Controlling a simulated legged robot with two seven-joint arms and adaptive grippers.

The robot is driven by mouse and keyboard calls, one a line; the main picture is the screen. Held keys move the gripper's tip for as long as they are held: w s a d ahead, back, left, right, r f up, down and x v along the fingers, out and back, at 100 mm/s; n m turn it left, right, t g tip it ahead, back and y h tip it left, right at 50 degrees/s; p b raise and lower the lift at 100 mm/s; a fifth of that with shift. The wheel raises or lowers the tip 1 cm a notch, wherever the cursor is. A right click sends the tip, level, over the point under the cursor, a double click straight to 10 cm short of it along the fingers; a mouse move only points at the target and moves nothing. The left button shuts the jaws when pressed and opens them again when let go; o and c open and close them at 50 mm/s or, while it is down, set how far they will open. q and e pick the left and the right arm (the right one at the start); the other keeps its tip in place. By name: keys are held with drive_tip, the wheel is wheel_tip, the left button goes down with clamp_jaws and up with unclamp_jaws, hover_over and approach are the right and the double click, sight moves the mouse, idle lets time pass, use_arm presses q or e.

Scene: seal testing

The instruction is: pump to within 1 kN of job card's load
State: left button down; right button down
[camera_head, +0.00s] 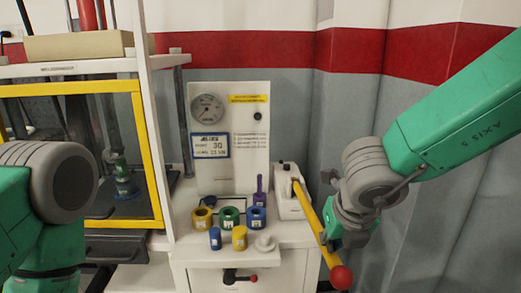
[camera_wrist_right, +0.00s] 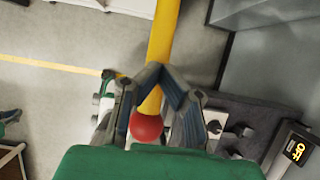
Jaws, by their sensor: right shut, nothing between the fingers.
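The hand pump (camera_head: 287,197) is a white block at the right of the bench. Its yellow lever (camera_head: 312,219) slopes down toward me to a red knob (camera_head: 341,277). My right gripper (camera_head: 334,243) is shut and empty at the lever's lower half. In the wrist view its fingertips (camera_wrist_right: 157,72) meet across the lever (camera_wrist_right: 163,35), with the red knob (camera_wrist_right: 146,127) below them. The round gauge (camera_head: 208,108) is on the white panel; its reading is too small to tell. The blue-framed job card (camera_head: 211,146) seems to show 30 and 23 kN. My left gripper is out of view.
Blue, green and yellow ring pieces (camera_head: 229,217) stand on the bench, with a purple piece (camera_head: 259,190) behind. A black handle with a red tip (camera_head: 240,276) is on the bench front. A yellow-framed guard (camera_head: 160,150) encloses the press at left. The wall is close at right.

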drive_tip(key=shift+r, duration=0.65)
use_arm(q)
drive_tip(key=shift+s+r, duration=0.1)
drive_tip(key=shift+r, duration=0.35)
use_arm(e)
drive_tip(key=shift+f, duration=0.2)
